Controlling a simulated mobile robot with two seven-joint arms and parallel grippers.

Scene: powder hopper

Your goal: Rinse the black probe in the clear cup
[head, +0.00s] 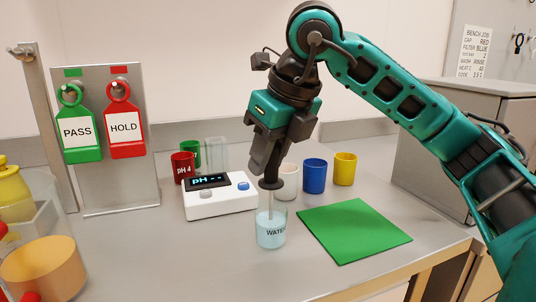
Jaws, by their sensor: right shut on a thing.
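My right gripper (264,158) is shut on the black probe (270,184), holding it upright over the clear cup. The probe's dark round collar shows just below the fingertips. Its thin grey stem reaches down inside the cup's mouth; how deep the tip sits in the liquid is hard to tell. The clear cup (271,231) is marked WATER and holds pale blue liquid. My left gripper is not in view.
A green mat (354,231) lies right of the cup. White (288,182), blue (315,175) and yellow (345,168) cups stand behind. A red pH 4 cup (183,168) stands behind the meter. PASS and HOLD tags hang on a stand (136,193) at left.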

